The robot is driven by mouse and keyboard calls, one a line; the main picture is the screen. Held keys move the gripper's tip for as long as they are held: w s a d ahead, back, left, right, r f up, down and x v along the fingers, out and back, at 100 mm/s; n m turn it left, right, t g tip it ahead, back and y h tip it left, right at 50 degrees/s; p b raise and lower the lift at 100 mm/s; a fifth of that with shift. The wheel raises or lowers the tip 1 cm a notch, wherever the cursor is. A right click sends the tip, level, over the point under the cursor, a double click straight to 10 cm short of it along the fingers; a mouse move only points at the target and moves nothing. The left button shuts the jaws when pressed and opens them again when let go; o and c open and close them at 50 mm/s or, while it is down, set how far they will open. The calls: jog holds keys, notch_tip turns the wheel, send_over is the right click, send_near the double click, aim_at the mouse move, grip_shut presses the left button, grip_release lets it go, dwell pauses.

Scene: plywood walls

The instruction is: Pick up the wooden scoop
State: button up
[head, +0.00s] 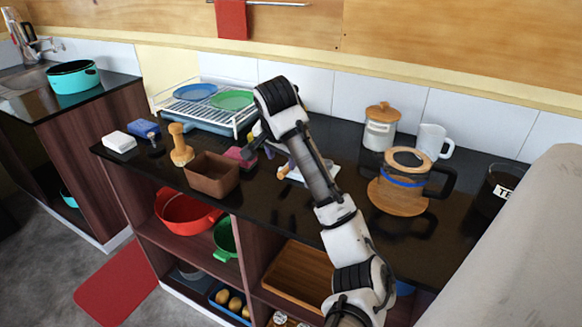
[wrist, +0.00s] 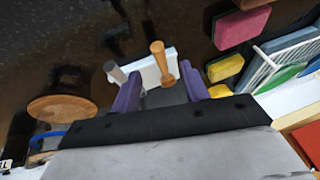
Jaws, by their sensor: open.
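The wooden piece that looks like the scoop (wrist: 160,60) shows in the wrist view as a light brown handle with a wider rounded end. It lies over a white block (wrist: 146,70), and its lower part runs down between my fingers. My gripper (wrist: 160,92) has its two purple fingers apart, one on each side of the wooden piece, with no grip on it visible. A grey-ended handle (wrist: 116,73) lies by the left finger. In the head view my arm covers most of this spot; part of the white block (head: 294,174) shows beside it.
A pink sponge (wrist: 241,27) and a yellow sponge (wrist: 225,67) lie right of the fingers. A brown box (head: 212,175) and a wooden pestle-like tool (head: 181,147) stand left of my arm. A glass jug (head: 405,180), a lidded jar (head: 380,128) and a mug (head: 432,141) stand right.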

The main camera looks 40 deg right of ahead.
aim_at(285, 170)
jog(key=shift+x, duration=0.9)
jog(key=shift+w+d+f+p, duration=0.2)
jog(key=shift+d+f+p, duration=0.15)
jog(key=shift+f, duration=0.15)
jog(key=p+x, duration=0.1)
jog(key=x, duration=0.3)
jog(key=shift+d, duration=0.1)
jog(key=shift+c, duration=0.5)
grip_shut()
